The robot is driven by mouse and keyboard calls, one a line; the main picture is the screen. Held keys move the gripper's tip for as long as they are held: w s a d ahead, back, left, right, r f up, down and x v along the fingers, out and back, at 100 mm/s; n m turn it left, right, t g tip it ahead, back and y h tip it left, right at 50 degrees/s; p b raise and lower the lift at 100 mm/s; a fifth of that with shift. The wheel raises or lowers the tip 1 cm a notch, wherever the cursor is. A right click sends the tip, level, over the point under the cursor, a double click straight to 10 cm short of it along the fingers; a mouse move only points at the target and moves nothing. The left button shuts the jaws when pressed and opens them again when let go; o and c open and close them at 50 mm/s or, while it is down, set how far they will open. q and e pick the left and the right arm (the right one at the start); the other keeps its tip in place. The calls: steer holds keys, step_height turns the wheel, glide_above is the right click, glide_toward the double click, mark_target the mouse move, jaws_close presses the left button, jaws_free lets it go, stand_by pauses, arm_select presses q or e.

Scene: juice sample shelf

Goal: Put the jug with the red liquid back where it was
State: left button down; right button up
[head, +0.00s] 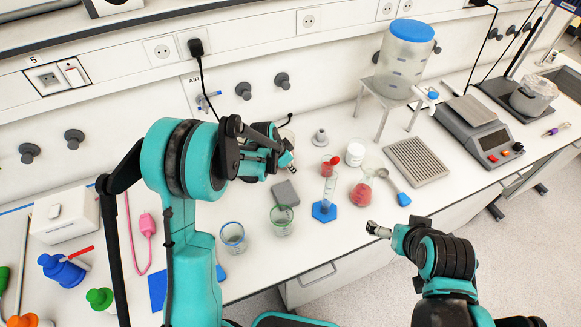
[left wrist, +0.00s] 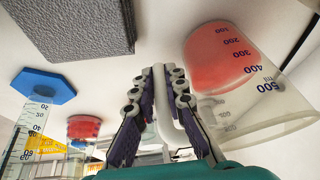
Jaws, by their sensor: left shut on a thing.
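The jug (left wrist: 245,85) is clear plastic with blue volume marks and red liquid at its base end. In the left wrist view it is at the right, with its white handle (left wrist: 168,110) between the fingers of my left gripper (left wrist: 165,85). The left gripper is shut on this handle. In the head view my left gripper (head: 284,155) is above the back of the bench, and it and its arm hide most of the jug. My right gripper (head: 377,230) is by the bench's front edge, away from the jug; its finger opening is unclear.
A grey block (head: 285,193), a green-rimmed beaker (head: 282,220), a blue-rimmed beaker (head: 233,237), a blue-based cylinder (head: 325,211) and a flask with red contents (head: 361,194) stand near the left arm. A stand (head: 387,103) carries a blue-lidded container (head: 404,60). A scale (head: 478,133) is right.

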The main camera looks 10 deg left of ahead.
arm_select(q)
steer(key=shift+f, duration=0.1)
steer(key=c, duration=1.6)
jaws_free()
steer(key=shift+o, duration=0.2)
